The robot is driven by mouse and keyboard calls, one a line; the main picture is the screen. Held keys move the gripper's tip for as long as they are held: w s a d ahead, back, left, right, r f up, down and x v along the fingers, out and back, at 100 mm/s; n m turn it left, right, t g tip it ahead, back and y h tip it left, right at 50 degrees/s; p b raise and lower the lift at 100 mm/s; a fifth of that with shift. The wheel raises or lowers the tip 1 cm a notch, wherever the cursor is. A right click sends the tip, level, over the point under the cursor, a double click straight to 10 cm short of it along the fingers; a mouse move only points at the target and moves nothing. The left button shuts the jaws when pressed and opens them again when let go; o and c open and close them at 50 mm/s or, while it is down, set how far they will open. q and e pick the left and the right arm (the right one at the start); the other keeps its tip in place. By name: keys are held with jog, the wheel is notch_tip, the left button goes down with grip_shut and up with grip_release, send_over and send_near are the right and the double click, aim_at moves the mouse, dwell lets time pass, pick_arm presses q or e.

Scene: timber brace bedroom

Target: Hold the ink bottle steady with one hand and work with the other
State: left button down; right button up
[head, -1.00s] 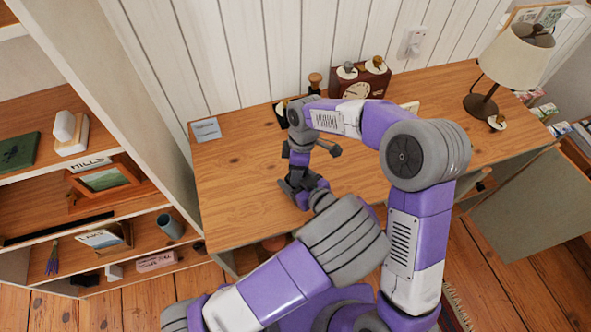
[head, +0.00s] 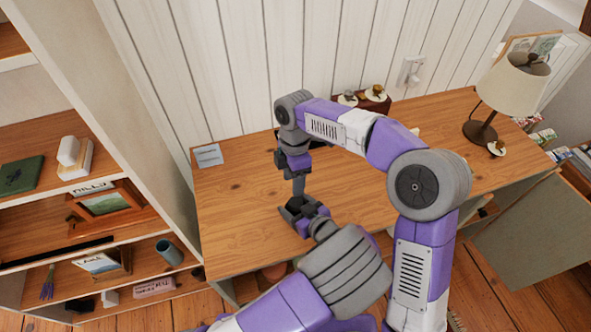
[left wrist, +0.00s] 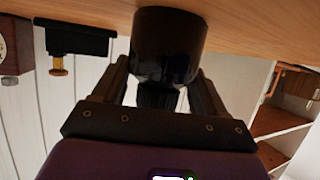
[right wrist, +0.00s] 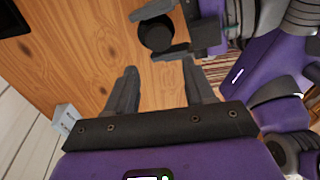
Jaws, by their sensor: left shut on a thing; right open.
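The glossy black ink bottle (left wrist: 168,45) stands on the wooden desk, its ribbed dark cap (left wrist: 158,97) showing in the left wrist view, which is upside down. My left gripper (left wrist: 165,75) is shut around the bottle's sides. In the right wrist view the bottle's round dark top (right wrist: 157,36) shows between the left fingers. My right gripper (right wrist: 160,78) is open and empty, pointing down above the bottle and slightly to one side of it in that view.
A black item with a brass knob (left wrist: 75,43) is near the bottle. A shelf (head: 110,230) stands left.

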aim_at(297, 202)
jog(key=r+n, duration=0.2)
jog(key=w+r+n, duration=0.1)
jog(key=n, duration=0.1)
jog(key=shift+w+d+r+h, duration=0.1)
jog(key=shift+d+r+h, duration=0.1)
jog(key=shift+r+h, duration=0.2)
jog(key=shift+f, duration=0.1)
jog(key=f, duration=0.4)
jog(key=s+f, duration=0.1)
jog(key=f, duration=0.3)
jog(key=s+f, duration=0.1)
jog(key=f, duration=0.3)
jog(key=shift+d, duration=0.15)
jog(key=shift+r, duration=0.1)
jog(key=shift+c, duration=0.4)
jog(key=c, duration=0.8)
jog(key=m+y, duration=0.1)
jog(key=m, duration=0.4)
jog(key=shift+d+m, duration=0.15)
jog(key=shift+m, duration=0.25)
jog(key=m, duration=0.4)
jog(key=shift+s+y, duration=0.1)
jog(key=shift+y, duration=0.2)
